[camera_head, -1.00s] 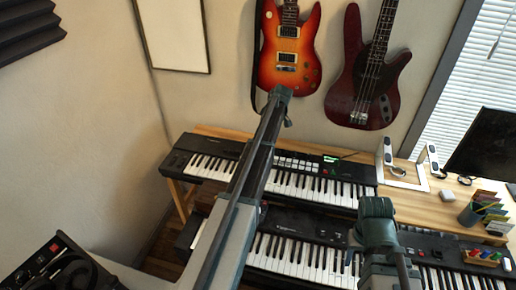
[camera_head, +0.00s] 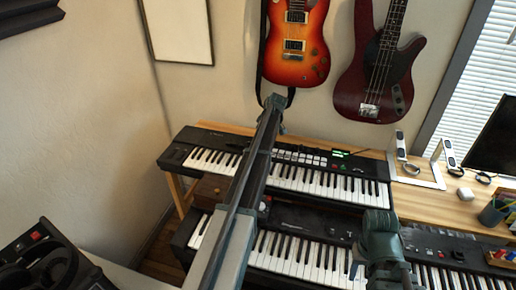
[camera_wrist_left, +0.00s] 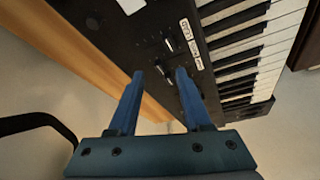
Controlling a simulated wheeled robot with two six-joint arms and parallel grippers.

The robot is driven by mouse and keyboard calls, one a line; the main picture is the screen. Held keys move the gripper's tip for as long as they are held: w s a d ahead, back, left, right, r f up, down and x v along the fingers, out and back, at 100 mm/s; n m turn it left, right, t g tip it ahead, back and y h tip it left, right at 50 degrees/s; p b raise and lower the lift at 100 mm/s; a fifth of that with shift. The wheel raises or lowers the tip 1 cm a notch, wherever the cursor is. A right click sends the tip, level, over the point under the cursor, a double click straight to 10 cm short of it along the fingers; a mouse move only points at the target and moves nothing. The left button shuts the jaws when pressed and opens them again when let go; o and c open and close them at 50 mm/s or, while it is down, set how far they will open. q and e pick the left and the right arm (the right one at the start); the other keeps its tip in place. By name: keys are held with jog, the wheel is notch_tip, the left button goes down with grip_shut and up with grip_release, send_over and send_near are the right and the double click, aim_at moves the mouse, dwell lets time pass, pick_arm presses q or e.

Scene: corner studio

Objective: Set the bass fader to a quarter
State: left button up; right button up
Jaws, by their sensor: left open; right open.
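In the left wrist view, a black keyboard panel (camera_wrist_left: 140,32) carries small silver controls (camera_wrist_left: 168,45) beside several white labels (camera_wrist_left: 192,48). I cannot read which is the bass fader. My left gripper (camera_wrist_left: 160,73) is open and empty, its blue fingertips pointing at the panel near these controls; I cannot tell whether they touch it. In the head view, my left arm crosses the upper keyboard (camera_head: 335,184) and hides part of it; the left gripper is not clear there. My right gripper (camera_head: 384,243) is low at the right, over the lower keyboard, open.
The lower keyboard (camera_head: 290,255) stands in front of the upper one. The wooden desk (camera_head: 435,203) holds a white stand (camera_head: 425,178) and a pen cup (camera_head: 492,213) at the right. Two guitars (camera_head: 295,45) hang on the wall. Headphones (camera_head: 45,268) lie at the lower left.

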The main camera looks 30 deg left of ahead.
pick_arm(q)
jog(key=shift+b+x, duration=0.5)
jog(key=shift+x, duration=0.55)
grip_shut()
dwell(0.6)
